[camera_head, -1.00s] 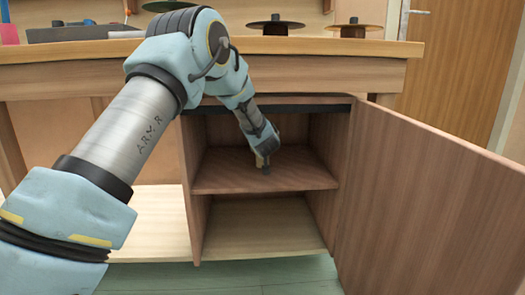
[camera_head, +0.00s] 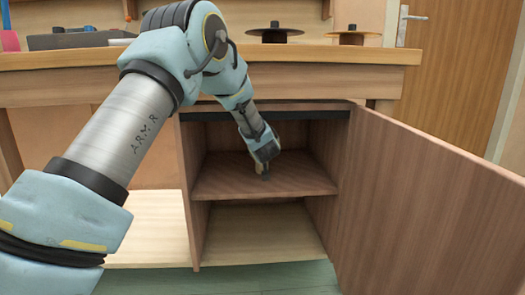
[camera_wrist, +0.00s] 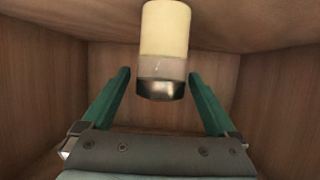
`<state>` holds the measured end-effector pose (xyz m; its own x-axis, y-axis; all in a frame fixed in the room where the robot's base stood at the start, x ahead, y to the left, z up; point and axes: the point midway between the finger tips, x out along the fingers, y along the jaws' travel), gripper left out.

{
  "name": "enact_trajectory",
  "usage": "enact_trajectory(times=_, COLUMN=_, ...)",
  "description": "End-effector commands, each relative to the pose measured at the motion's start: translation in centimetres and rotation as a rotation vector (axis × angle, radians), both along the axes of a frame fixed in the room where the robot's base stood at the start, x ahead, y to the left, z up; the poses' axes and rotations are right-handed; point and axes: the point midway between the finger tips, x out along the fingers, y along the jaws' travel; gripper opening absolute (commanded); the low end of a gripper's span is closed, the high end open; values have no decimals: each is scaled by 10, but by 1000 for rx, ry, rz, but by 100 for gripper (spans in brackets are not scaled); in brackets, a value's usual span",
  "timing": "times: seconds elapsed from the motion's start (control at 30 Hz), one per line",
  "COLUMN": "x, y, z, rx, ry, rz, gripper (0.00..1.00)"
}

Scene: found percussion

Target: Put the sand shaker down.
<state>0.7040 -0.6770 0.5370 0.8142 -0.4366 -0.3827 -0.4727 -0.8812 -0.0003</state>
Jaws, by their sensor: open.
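The sand shaker (camera_wrist: 164,45) shows in the wrist view as a short cylinder with a cream body, a clear band and a dark, shiny end. My gripper (camera_wrist: 158,76) has its green fingers spread, one on each side of the shaker, with a visible gap at the left. In the head view my gripper (camera_head: 264,171) is inside the open cabinet, low over its upper shelf (camera_head: 300,182). The shaker is not clearly visible there, behind my gripper. I cannot tell exactly how it rests on the shelf.
The cabinet door (camera_head: 420,215) stands open at the right. Cabinet side walls close in around my gripper. The lower compartment (camera_head: 262,235) is empty. Above is a wooden counter (camera_head: 330,55) holding dark discs (camera_head: 274,33) and a grey case (camera_head: 80,40).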

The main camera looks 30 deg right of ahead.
Motion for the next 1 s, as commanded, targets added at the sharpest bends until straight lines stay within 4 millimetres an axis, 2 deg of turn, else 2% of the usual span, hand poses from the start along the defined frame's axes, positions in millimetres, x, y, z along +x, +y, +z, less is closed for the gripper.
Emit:
enact_trajectory(times=0.03, x=-10, y=5, z=9, rx=0, ry=0, rz=-1, gripper=93)
enact_trajectory(times=0.2, x=-41, y=21, z=23, rx=1, ry=0, rz=-3, gripper=93)
enact_trajectory(times=0.43, x=-70, y=37, z=35, rx=0, ry=0, rz=-1, gripper=93)
enact_trajectory(times=0.63, x=-79, y=42, z=37, rx=0, ry=0, rz=0, gripper=93)
enact_trajectory(times=1.0, x=-79, y=42, z=37, rx=0, ry=0, rz=0, gripper=93)
